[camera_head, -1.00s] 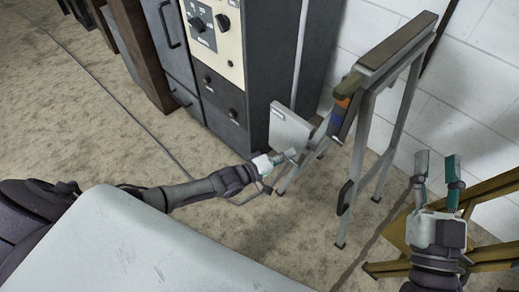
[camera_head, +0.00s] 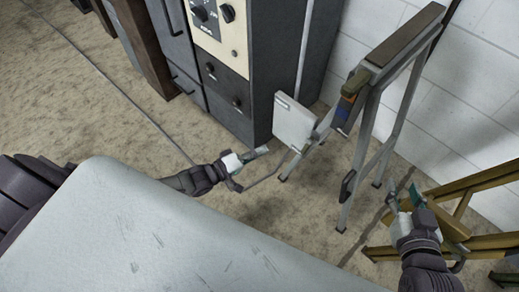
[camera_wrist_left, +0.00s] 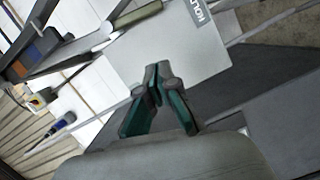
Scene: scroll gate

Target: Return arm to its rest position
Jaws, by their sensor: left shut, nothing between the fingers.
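My left gripper (camera_head: 258,153) is low over the floor, left of a white panel (camera_head: 293,122) on the grey metal frame (camera_head: 367,120). In the left wrist view its green-sided fingers (camera_wrist_left: 156,72) meet at the tips, with nothing between them. The panel (camera_wrist_left: 185,48), with partly readable dark lettering, shows behind the fingers there. My left arm comes in from the left, partly hidden behind a pale surface at the bottom. My right gripper (camera_head: 403,198) is at the right, its fingers apart and empty, in front of a yellow wooden frame.
A dark cabinet (camera_head: 270,70) with knobs stands behind the panel. The yellow frame (camera_head: 480,188) is at the right by the white block wall (camera_head: 490,90). A cable (camera_head: 120,90) lies on the carpeted floor. Open floor lies at left.

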